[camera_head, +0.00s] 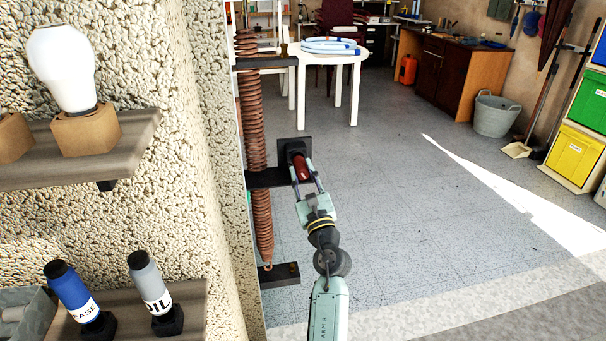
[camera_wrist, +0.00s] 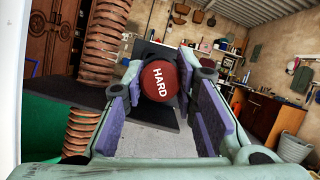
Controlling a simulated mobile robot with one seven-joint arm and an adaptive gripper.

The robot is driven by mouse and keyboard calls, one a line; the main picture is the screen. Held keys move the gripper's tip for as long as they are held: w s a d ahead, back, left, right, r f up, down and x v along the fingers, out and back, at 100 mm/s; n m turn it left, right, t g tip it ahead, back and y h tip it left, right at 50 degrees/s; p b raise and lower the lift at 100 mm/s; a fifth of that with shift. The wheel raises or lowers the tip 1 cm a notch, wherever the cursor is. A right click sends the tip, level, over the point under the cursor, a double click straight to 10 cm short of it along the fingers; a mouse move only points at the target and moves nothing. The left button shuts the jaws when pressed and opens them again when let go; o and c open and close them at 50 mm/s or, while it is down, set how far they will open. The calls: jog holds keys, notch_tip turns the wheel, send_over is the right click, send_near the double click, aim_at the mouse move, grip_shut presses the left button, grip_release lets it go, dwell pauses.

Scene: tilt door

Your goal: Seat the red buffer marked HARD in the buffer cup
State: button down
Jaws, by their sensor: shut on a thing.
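The red buffer (camera_head: 301,168) is held between the fingers of my gripper (camera_head: 305,177). In the wrist view the buffer (camera_wrist: 160,80) shows its round end with the white word HARD facing the camera. My gripper's fingers (camera_wrist: 166,92) stand on either side of it. The black buffer cup (camera_head: 293,148) is on a dark plate beside the spring. The buffer's far end is at the cup's mouth. The dark plate also shows behind the buffer in the wrist view (camera_wrist: 150,48). The fingers and buffer hide the contact, so I cannot tell how deep the buffer sits.
A rusty coil spring (camera_head: 251,110) stands close left of the cup, with black brackets (camera_head: 268,178) across it. The rough wall (camera_head: 205,120) and shelf (camera_head: 90,150) are farther left. The floor (camera_head: 400,200) to the right is clear.

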aim_at(300, 166)
jog(key=shift+w+a+b, duration=0.2)
jog(key=shift+w+b, duration=0.05)
jog(key=shift+w, duration=0.75)
jog(key=shift+w+a+b, duration=0.2)
jog(key=shift+w, duration=0.8)
jog(key=c, duration=1.2)
grip_release()
jog(key=v, duration=1.2)
jog(key=shift+f, duration=0.1)
